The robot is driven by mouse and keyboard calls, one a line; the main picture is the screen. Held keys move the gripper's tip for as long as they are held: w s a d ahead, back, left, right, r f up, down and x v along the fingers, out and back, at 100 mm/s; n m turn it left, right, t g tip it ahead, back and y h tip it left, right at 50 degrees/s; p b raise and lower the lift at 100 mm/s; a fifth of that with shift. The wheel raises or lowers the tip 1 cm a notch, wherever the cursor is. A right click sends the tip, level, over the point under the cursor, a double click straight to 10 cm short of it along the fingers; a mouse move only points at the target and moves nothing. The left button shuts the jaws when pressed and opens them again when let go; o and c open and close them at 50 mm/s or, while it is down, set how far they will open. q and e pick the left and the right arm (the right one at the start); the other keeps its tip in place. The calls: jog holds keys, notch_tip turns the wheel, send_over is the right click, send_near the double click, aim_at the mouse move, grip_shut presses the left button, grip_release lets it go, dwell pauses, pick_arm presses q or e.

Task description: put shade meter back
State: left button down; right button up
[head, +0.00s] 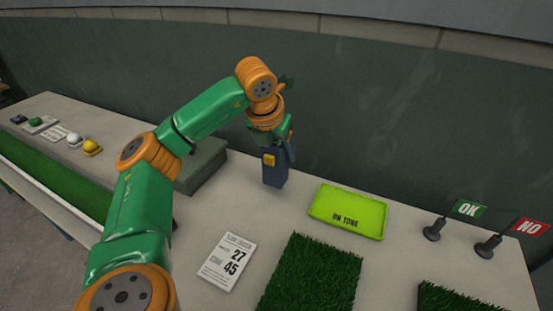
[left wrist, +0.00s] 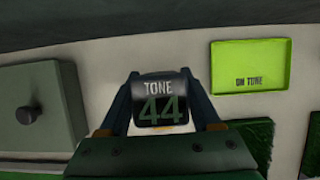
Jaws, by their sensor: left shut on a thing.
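The shade meter (head: 275,172) is a dark blue upright block with a yellow button in the head view. Its display in the left wrist view (left wrist: 160,103) reads TONE 44. My left gripper (head: 279,146) is shut on the meter, with one finger on each side of it in the left wrist view (left wrist: 161,88). The meter is upright between the grey-green box and the bright green ON TONE tray (head: 322,212). I cannot tell whether its base touches the table. My right gripper is not in view.
The grey-green box (head: 208,162) stands left of the meter, partly behind my arm; its knob shows in the left wrist view (left wrist: 25,115). A card (head: 227,261), turf pieces (head: 312,275) and OK (head: 433,231) and NO (head: 487,247) flags share the table. A wall (head: 370,110) stands behind.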

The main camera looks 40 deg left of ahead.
aim_at(276, 161)
pick_arm(q)
jog(key=f, duration=0.3)
jog(key=shift+a+f, duration=0.3)
jog(key=shift+f, duration=0.1)
jog(key=shift+f, duration=0.1)
jog(key=c, duration=0.5)
grip_release()
jog(key=shift+f+b, duration=0.1)
jog(key=shift+b, duration=0.2)
jog(key=o, duration=0.4)
jog(key=shift+r+p, duration=0.3)
jog(key=shift+r, duration=0.05)
jog(key=p+v, duration=0.1)
jog(key=v, duration=1)
jog(key=shift+s+d+r, duration=0.1)
jog(key=shift+s+r, duration=0.15)
jog(key=shift+r, duration=0.1)
